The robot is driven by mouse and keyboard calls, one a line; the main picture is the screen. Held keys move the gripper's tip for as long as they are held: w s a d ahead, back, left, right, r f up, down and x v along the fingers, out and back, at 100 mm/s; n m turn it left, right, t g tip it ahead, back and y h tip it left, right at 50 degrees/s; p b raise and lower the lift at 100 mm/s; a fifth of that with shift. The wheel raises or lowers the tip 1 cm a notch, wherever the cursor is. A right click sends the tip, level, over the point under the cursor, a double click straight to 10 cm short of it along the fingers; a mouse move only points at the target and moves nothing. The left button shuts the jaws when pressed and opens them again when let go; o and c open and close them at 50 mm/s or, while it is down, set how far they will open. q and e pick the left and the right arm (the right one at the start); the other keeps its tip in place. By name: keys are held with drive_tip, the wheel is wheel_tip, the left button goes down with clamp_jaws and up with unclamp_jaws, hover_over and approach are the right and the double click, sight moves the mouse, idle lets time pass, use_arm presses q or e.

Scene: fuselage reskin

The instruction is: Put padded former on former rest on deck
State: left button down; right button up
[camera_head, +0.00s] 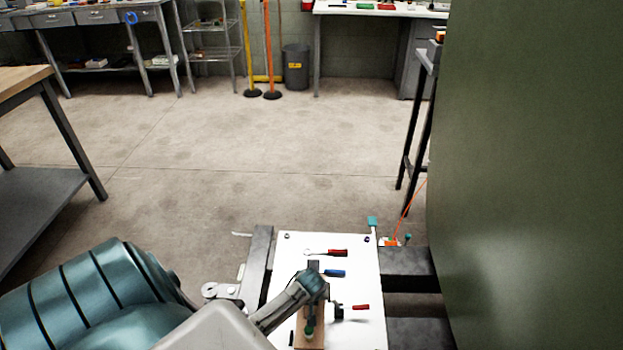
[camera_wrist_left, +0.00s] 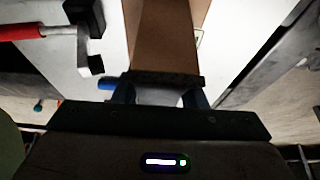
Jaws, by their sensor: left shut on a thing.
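The padded former is most likely the brown block (camera_head: 316,338) with dark parts, low in the head view over the white deck (camera_head: 352,256). My left gripper (camera_head: 313,288) is shut on it. In the left wrist view the brown block (camera_wrist_left: 165,42) runs away from between the fingers of my left gripper (camera_wrist_left: 160,94). I cannot tell whether the block touches the deck or is just above it. I cannot clearly make out the former rest; the block and gripper may hide it. My right gripper is not in view.
A red-handled tool (camera_head: 338,253), a blue-handled one (camera_head: 336,273) and a red-handled hammer-like tool (camera_head: 360,307) lie on the deck beside the gripper. A large green panel (camera_head: 530,180) stands close on the right. A workbench (camera_head: 25,78) is at the left. The floor beyond is open.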

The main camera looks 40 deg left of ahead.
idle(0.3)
use_arm(q)
drive_tip(key=c, duration=0.9)
unclamp_jaws()
drive_tip(key=shift+f, duration=0.1)
